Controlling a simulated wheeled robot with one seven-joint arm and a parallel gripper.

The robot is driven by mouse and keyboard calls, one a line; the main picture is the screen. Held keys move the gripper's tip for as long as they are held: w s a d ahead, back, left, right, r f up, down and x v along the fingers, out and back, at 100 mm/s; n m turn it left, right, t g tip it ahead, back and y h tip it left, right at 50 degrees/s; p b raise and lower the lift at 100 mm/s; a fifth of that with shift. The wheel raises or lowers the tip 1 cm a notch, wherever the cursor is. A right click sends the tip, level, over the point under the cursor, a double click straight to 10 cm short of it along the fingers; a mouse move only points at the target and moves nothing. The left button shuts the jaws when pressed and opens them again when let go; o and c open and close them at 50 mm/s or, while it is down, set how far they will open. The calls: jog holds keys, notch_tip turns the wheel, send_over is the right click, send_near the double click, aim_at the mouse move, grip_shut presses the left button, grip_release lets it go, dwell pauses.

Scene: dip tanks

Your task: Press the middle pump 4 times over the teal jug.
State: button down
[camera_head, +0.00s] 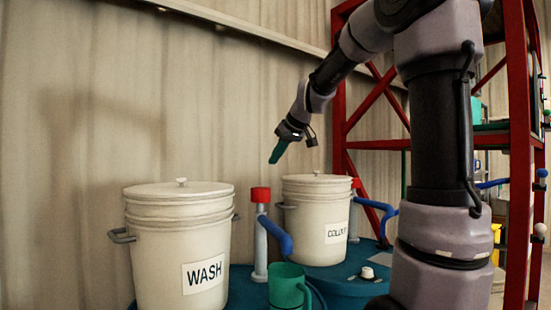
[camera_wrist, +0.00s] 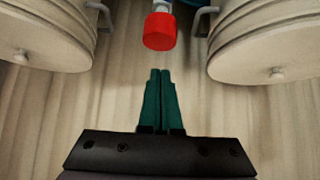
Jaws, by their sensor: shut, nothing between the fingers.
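A pump with a red head (camera_head: 260,194) and a blue spout (camera_head: 275,236) stands between the two white buckets. Its red head also shows in the wrist view (camera_wrist: 159,31), just beyond my fingertips. The teal jug (camera_head: 287,286) stands below the spout, its handle to the right and its base cut off by the picture edge. My gripper (camera_head: 276,156) is shut and empty, above and apart from the red head. Its green fingers show together in the wrist view (camera_wrist: 160,72). A second red-topped pump (camera_head: 355,184) stands right of the farther bucket.
The WASH bucket (camera_head: 180,240) stands left and a second labelled bucket (camera_head: 315,225) right, both lidded with side handles. A small white-knobbed object (camera_head: 367,272) lies on the blue surface (camera_head: 340,285). A red rack (camera_head: 520,150) stands at right. The wall is close behind.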

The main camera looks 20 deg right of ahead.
notch_tip(320, 180, up, 3)
jog(key=shift+d+r, duration=0.15)
jog(key=shift+r, duration=0.05)
dwell(0.4)
send_over(259, 188)
jog(key=s+d, duration=0.1)
jog(key=s, duration=0.1)
jog(key=f, duration=0.6)
jog(key=shift+d+f, duration=0.2)
jog(key=shift+f, duration=0.2)
notch_tip(259, 188, down, 2)
jog(key=shift+w+f, duration=0.15)
jog(key=shift+f, duration=1)
